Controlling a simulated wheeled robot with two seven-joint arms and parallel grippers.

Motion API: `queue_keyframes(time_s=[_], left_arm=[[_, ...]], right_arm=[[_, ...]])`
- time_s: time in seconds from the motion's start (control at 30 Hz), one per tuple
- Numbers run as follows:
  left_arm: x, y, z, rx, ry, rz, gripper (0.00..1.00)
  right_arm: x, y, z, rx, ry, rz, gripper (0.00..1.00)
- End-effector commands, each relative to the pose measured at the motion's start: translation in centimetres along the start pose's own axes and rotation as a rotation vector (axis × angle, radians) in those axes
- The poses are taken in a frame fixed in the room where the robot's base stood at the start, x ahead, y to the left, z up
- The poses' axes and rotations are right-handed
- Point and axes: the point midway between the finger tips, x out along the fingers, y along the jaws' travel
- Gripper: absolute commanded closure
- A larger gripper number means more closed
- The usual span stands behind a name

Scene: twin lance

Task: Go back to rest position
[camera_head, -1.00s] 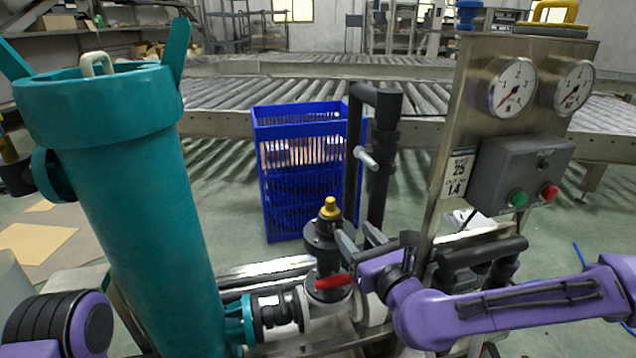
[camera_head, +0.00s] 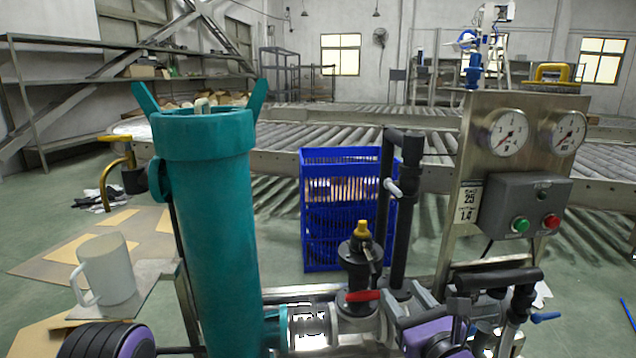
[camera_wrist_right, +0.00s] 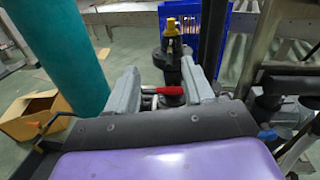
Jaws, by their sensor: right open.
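My right gripper (camera_head: 408,302) is low at the bottom centre of the head view, in front of the pipework. In the right wrist view its two grey fingers (camera_wrist_right: 158,68) are apart, with nothing held between them. A red valve handle (camera_head: 363,296) is just left of this gripper in the head view. The handle also shows between the fingers in the wrist view (camera_wrist_right: 172,91); I cannot tell whether they touch it. A purple and black part of my left arm (camera_head: 105,340) shows at the bottom left. My left gripper is out of view.
A tall teal cylinder (camera_head: 205,225) stands left of the pipes. A yellow-topped valve (camera_head: 362,232) and a panel with gauges and buttons (camera_head: 525,205) stand close by. A blue crate (camera_head: 335,225) and roller conveyors (camera_head: 270,137) are behind. A white mug (camera_head: 106,272) is at left.

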Motion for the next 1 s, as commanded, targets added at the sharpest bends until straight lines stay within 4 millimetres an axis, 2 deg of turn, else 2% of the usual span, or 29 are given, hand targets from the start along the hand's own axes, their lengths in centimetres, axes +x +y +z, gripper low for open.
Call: queue_keyframes(time_s=[0.27, 0.37, 0.47, 0.57, 0.67, 0.7, 0.77, 0.8, 0.9, 1.0], left_arm=[[0.0, 0.0, 0.0, 0.0, 0.0, 0.0, 0.57], [0.0, 0.0, 0.0, 0.0, 0.0, 0.0, 0.57], [0.0, 0.0, 0.0, 0.0, 0.0, 0.0, 0.57], [0.0, 0.0, 0.0, 0.0, -0.001, 0.0, 0.57], [0.0, 0.0, 0.0, 0.0, -0.001, 0.0, 0.57], [0.0, 0.0, 0.0, 0.0, -0.001, 0.0, 0.57], [0.0, 0.0, 0.0, 0.0, -0.001, 0.0, 0.57], [0.0, 0.0, 0.0, 0.0, -0.001, 0.0, 0.57], [0.0, 0.0, 0.0, 0.0, -0.001, 0.0, 0.57], [0.0, 0.0, 0.0, 0.0, -0.001, 0.0, 0.57]], right_arm=[[0.1, 0.1, -1.0, -0.252, 0.041, 0.0, 0.48], [-0.2, 0.0, -2.6, -0.398, 0.09, 0.008, 0.48], [-0.7, 0.4, -5.7, -0.595, 0.176, 0.046, 0.48], [-2.1, 1.2, -10.6, -0.83, 0.295, 0.129, 0.48], [-4.6, 1.8, -16.8, -1.088, 0.433, 0.267, 0.48], [-6.2, 2.0, -19.6, -1.203, 0.495, 0.345, 0.48], [-9.2, 2.1, -24.1, -1.38, 0.586, 0.485, 0.48], [-11.5, 1.9, -26.7, -1.489, 0.641, 0.585, 0.48], [-17.0, 1.0, -31.9, -1.703, 0.749, 0.823, 0.48], [-22.0, -0.3, -35.3, -1.851, 0.823, 1.032, 0.48]])
